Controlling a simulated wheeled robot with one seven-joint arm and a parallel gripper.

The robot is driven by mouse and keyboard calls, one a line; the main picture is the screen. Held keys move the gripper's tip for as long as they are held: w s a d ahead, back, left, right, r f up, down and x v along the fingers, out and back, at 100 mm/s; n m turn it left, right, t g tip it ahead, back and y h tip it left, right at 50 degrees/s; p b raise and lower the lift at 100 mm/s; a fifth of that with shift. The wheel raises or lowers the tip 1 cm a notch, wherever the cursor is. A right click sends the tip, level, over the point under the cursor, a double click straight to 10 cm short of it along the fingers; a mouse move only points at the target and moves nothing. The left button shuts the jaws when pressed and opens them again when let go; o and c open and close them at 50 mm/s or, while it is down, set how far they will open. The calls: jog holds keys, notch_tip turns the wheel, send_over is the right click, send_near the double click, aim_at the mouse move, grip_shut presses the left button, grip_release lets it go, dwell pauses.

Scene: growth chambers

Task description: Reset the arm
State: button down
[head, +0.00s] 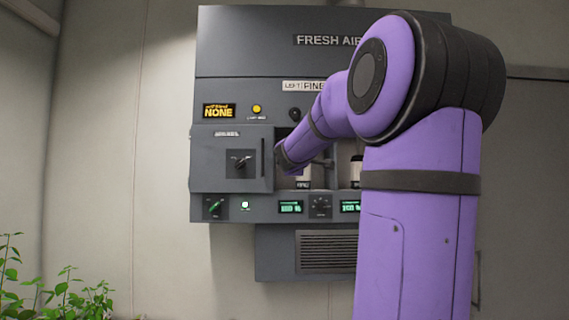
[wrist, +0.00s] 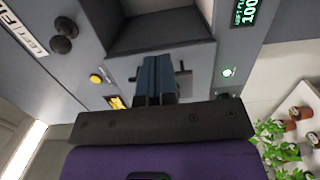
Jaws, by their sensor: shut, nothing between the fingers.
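My purple arm (head: 420,200) rises at the right of the head view and bends left toward the grey FRESH AIR unit (head: 240,60). Its far end is at the unit's open bay, and the fingers cannot be made out there. In the wrist view my gripper (wrist: 155,68) shows dark, with its fingers together and empty.
A grey panel (head: 222,172) with a knob stands left of the bay. Pale canisters (head: 303,178) sit in the bay. A yellow button (head: 257,109), a NONE display (head: 219,111) and green readouts (head: 290,207) surround it. Green plants (head: 75,292) are at lower left.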

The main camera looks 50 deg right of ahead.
jog(key=shift+s, duration=0.3)
jog(key=s+a+f+m+g+y, duration=0.1)
jog(key=s+a+f+m+y, duration=0.1)
jog(key=s+a+f+y, duration=0.3)
jog(key=s+a+f+m+g+y, duration=0.2)
jog(key=s+a+f+y, duration=0.3)
jog(key=a+f, duration=0.8)
jog(key=s+a+f+m+g+y, duration=0.1)
jog(key=s+a+f+y, duration=0.4)
jog(key=a, duration=1.9)
notch_tip(320, 180, down, 5)
jog(key=shift+s+a+f+m+g, duration=0.15)
jog(key=shift+s+m+g, duration=0.15)
jog(key=shift+s+m, duration=0.65)
jog(key=shift+s, duration=0.1)
